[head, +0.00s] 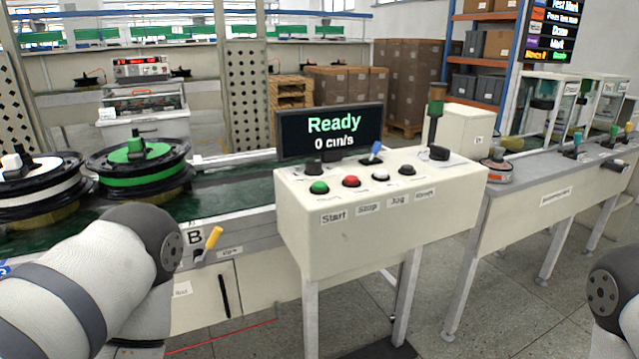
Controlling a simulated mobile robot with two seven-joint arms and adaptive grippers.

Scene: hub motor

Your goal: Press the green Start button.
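The green Start button (319,187) is at the left end of a row of buttons on top of a cream control box (385,222). A "Start" label sits below it on the front edge. Beside it are a red Stop button (351,181), a white Jog button (381,174) and a black button (407,169). My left arm reaches in at the lower left, and part of my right arm shows at the right edge. Neither gripper is in the frame. Nothing covers the green button.
A screen (331,131) reading "Ready, 0 cm/s" stands behind the buttons. A blue-tipped lever (375,149) and a signal post (433,115) rise from the box. A yellow-handled lever (212,239) and a conveyor with hub motors (140,168) lie to the left.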

